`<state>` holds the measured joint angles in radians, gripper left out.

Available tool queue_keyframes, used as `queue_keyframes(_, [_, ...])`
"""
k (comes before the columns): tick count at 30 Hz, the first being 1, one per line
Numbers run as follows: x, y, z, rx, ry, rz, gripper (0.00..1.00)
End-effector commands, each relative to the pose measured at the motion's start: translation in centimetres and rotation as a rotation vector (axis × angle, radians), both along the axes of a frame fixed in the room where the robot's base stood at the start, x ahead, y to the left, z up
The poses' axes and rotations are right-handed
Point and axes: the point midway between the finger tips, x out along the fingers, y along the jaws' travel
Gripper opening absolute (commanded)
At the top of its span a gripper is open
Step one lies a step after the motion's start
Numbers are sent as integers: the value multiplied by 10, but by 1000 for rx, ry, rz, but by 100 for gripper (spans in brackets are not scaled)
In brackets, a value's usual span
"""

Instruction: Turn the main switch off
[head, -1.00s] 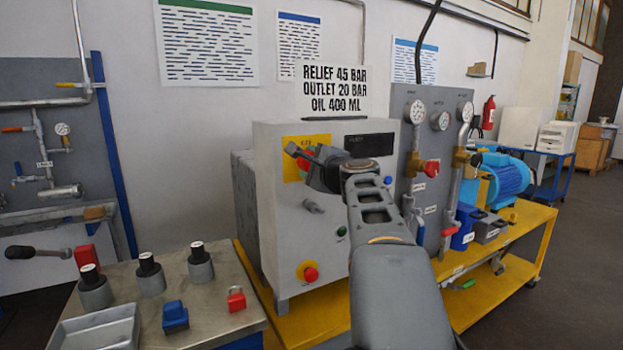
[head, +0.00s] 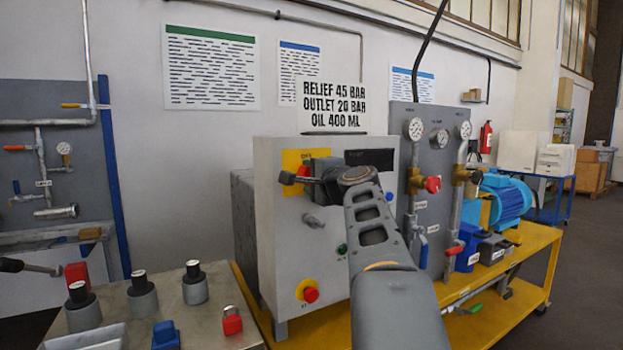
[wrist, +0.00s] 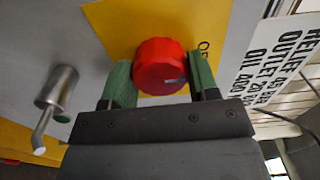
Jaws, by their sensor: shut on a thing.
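The main switch is a red round knob (wrist: 160,66) with a pale mark on its face, on a yellow plate (wrist: 112,25) on the grey cabinet. In the wrist view my gripper (wrist: 160,80) has its two green fingers on either side of the knob, shut on it. In the head view my gripper (head: 312,178) reaches the upper left of the cabinet front, and a bit of the red knob (head: 304,171) shows behind it. My arm hides part of the cabinet front.
A grey lever handle (head: 313,221) and a red mushroom button (head: 311,295) on yellow sit below on the cabinet (head: 275,245). A gauge panel (head: 440,150) stands at right. A bench with a red padlock (head: 232,321) is at lower left.

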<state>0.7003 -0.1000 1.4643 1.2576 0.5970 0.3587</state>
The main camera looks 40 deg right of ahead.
Motion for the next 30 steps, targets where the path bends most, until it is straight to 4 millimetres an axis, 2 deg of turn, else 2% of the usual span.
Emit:
queue_keyframes(6, [0, 0, 0, -3, 1, 1, 31])
queue_keyframes(7, [0, 0, 0, -3, 1, 1, 56])
queue_keyframes(14, [0, 0, 0, -2, 1, 0, 78])
queue_keyframes(23, [-2, 0, 0, -1, 0, 0, 80])
queue_keyframes(26, [-11, 1, 0, -2, -2, -1, 80])
queue_keyframes(30, [-35, 4, 0, -2, -3, -4, 80])
